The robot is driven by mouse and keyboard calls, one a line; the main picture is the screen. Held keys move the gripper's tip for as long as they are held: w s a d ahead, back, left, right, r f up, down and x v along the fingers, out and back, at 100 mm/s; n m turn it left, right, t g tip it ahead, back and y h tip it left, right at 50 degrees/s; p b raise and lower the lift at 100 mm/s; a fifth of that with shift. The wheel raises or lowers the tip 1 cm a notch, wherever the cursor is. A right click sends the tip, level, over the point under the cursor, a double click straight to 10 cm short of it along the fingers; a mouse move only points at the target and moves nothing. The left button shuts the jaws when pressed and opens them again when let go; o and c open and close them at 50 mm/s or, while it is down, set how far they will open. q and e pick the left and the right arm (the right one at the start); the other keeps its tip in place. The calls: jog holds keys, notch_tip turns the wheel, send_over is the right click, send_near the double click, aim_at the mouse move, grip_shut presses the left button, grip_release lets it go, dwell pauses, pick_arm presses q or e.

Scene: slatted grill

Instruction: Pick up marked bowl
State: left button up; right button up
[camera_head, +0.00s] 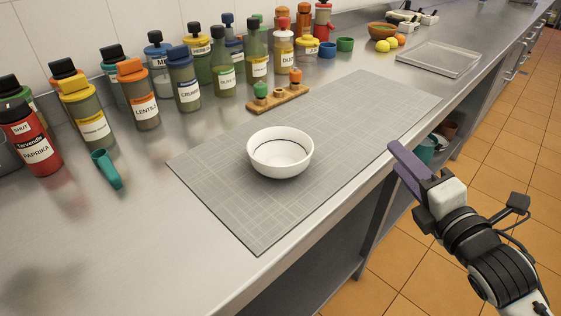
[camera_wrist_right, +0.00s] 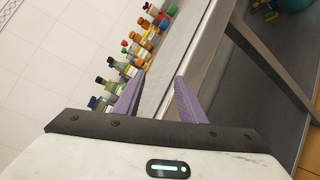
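A white bowl (camera_head: 280,152) with a dark line around its inside stands upright on a grey gridded mat (camera_head: 345,120) on the steel counter. My right gripper (camera_head: 402,170) is to the right of the bowl, out past the counter's front edge, with nothing in it. In the right wrist view its two purple fingers (camera_wrist_right: 156,98) stand apart with a gap between them. The bowl is not visible in the right wrist view. My left gripper is not visible in either view.
Several jars and bottles (camera_head: 187,85) line the wall. A wooden holder with small shakers (camera_head: 278,98) stands just behind the bowl. A teal cup (camera_head: 106,169) lies to the left. A metal tray (camera_head: 437,59) is farther back. The mat around the bowl is clear.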

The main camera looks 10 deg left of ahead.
aim_at(293, 139)
jog(key=a+r+n, duration=0.2)
jog(key=a+r+n+g+y, duration=0.1)
jog(key=a+r+n, duration=0.1)
jog(key=s+a+r+n+y+p, duration=0.1)
jog(key=a+n, duration=0.1)
jog(key=shift+a+r+g, duration=0.2)
jog(key=shift+r+g, duration=0.2)
jog(key=s+a+n+g, duration=0.1)
jog(key=a+n, duration=0.1)
jog(key=s+a+n+g+p, duration=0.1)
jog(key=s+n, duration=0.1)
jog(key=s+a+n+g+y, duration=0.1)
jog(key=a+g, duration=0.1)
jog(key=shift+s+a+f+n, duration=0.2)
jog(key=shift+a+f+n, duration=0.15)
jog(key=shift+f+n, duration=0.05)
jog(key=shift+a+f, duration=0.2)
jog(key=x, duration=0.3)
jog(key=shift+a+f, duration=0.2)
jog(key=shift+a, duration=0.15)
jog(key=shift+x, duration=3.2)
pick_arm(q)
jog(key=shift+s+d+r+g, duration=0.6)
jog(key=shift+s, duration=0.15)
pick_arm(e)
jog(key=shift+r, duration=0.1)
jog(key=shift+n, duration=0.3)
grip_shut()
